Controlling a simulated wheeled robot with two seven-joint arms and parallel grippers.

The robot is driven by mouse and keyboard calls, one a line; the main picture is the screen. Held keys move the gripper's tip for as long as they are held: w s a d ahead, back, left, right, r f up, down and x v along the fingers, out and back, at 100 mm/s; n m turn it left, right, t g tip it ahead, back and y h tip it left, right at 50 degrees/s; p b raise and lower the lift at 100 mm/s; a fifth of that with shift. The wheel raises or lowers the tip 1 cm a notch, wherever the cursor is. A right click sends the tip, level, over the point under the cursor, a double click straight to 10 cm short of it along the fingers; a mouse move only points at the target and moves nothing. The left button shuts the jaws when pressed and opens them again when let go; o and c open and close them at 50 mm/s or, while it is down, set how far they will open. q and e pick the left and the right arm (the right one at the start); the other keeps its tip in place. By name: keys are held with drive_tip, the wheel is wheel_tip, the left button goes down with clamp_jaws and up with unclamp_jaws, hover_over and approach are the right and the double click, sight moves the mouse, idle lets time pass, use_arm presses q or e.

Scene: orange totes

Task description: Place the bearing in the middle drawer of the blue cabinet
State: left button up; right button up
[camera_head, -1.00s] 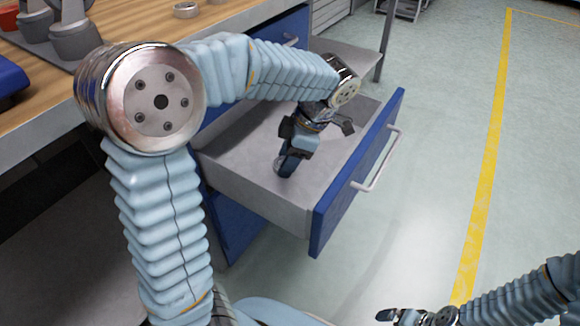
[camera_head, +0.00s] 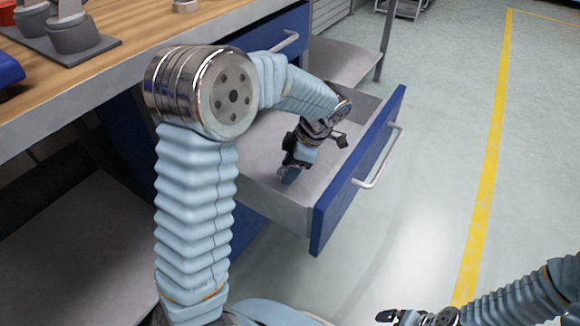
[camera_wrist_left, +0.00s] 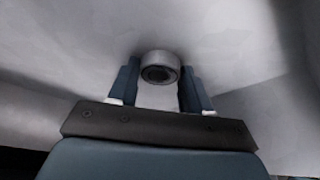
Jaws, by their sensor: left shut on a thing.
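The middle drawer (camera_head: 262,205) of the blue cabinet is pulled open, with its blue front (camera_head: 345,195) and grey inside showing. My left gripper (camera_head: 288,174) points down inside the drawer, low over its floor. In the left wrist view, the bearing (camera_wrist_left: 160,67), a short grey metal ring with a dark hole, sits between the two fingertips, and the gripper is shut on it. Whether the bearing touches the floor is unclear. My right gripper (camera_head: 388,316) is at the bottom edge of the head view, away from the cabinet; its jaw state is unclear.
The wooden worktop (camera_head: 140,30) lies above the cabinet, with a metal ring (camera_head: 185,5) and grey fixtures (camera_head: 75,36) on it. The closed top drawer (camera_head: 285,45) is above the open one. A grey shelf (camera_head: 345,62) stands behind. The floor at right is clear.

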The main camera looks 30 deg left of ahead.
use_arm(q)
drive_tip(key=o, duration=1.1)
drive_tip(key=shift+f, duration=0.1)
drive_tip(key=shift+r, duration=0.4)
drive_tip(key=p+v, duration=0.2)
drive_tip(key=v, duration=0.9)
drive_tip(key=shift+d+r, duration=0.2)
drive_tip(key=shift+r, duration=0.05)
drive_tip(key=shift+w, duration=0.1)
